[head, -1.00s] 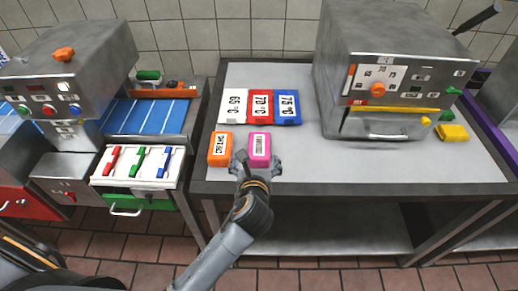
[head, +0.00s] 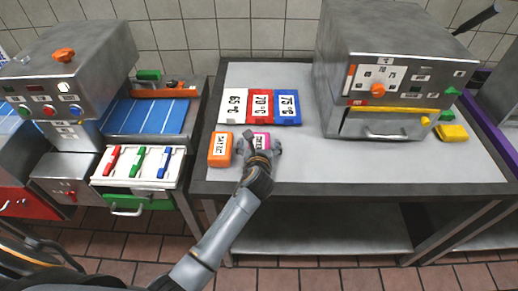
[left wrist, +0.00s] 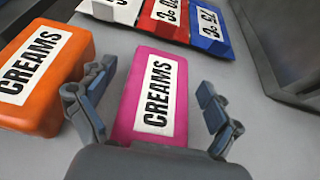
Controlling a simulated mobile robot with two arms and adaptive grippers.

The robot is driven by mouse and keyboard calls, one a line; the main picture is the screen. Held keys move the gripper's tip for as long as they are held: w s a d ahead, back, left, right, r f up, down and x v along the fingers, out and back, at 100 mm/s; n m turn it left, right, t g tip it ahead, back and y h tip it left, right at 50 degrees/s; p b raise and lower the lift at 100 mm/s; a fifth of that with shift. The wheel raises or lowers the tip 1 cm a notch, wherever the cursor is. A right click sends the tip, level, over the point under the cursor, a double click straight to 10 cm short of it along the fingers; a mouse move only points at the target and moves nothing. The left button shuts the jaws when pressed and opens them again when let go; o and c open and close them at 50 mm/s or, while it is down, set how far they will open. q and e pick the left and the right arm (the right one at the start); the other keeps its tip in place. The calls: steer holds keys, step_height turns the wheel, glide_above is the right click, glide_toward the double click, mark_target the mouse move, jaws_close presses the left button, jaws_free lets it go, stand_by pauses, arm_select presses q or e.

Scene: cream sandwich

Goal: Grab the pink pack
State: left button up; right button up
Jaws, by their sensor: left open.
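The pink pack (head: 261,137) lies on the grey table, mostly covered by my left gripper in the head view. In the left wrist view the pink pack (left wrist: 158,95) shows a white label reading CREAMS. My left gripper (head: 262,146) is over the pack's near part. In the left wrist view the left gripper (left wrist: 150,92) is open, with one finger on each side of the pack and a gap on the right side. The left finger is in the narrow space between the pink pack and the orange pack (left wrist: 40,72). My right gripper is not in view.
The orange pack (head: 220,149) stands close on the left. Behind are white, red (head: 260,107) and blue temperature cards. A steel oven (head: 395,75) stands on the right of the table (head: 330,165). The table right of the pink pack is clear.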

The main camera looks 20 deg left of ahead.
arm_select(q)
steer(key=c, duration=1.3)
steer(key=shift+o, duration=0.2)
